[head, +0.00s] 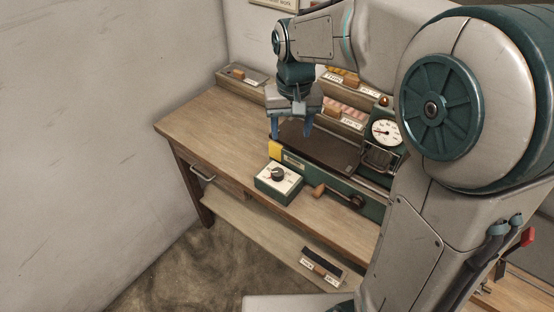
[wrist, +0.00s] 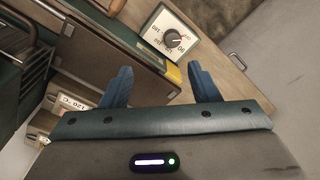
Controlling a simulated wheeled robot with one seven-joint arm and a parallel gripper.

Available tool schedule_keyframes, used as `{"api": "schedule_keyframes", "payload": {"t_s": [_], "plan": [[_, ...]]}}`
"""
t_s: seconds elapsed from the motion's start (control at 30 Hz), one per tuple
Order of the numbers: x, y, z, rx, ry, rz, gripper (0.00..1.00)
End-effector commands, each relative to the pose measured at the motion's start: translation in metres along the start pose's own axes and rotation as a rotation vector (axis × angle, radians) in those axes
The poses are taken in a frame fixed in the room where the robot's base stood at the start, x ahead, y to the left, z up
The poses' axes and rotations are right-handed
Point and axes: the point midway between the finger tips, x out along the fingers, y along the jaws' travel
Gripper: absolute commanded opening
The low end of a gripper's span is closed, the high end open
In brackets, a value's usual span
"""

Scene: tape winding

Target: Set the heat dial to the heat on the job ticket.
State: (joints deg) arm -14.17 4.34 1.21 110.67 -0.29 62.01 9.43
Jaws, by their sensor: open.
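The heat dial is a black knob (head: 278,174) on a white-faced green box (head: 279,190) at the front of the workbench. It also shows in the wrist view, a black knob (wrist: 171,39) with printed numbers around it; its exact setting is too small to tell for sure. My gripper (head: 291,132) is open and empty, above the bench and behind the dial box in the head view. In the wrist view its blue fingers (wrist: 160,85) stand apart, with the dial beyond them.
A green machine with a dark plate (head: 318,145) and a round gauge (head: 385,131) stands behind the dial. A wooden-handled crank (head: 341,194) sits right of it. Labelled racks (head: 342,115) stand at the back. The bench's left part (head: 210,122) is clear.

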Motion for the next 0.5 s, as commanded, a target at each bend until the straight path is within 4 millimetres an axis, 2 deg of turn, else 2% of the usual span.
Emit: {"api": "schedule_keyframes", "payload": {"t_s": [0.03, 0.2, 0.37, 0.5], "plan": [[0.016, -0.008, -0.009, -0.008, -0.017, 0.001, 0.55], [0.034, -0.023, -0.024, -0.015, -0.047, 0.005, 0.55], [0.044, -0.026, -0.027, -0.017, -0.054, 0.006, 0.55], [0.064, -0.026, -0.025, -0.017, -0.057, 0.006, 0.55]]}}
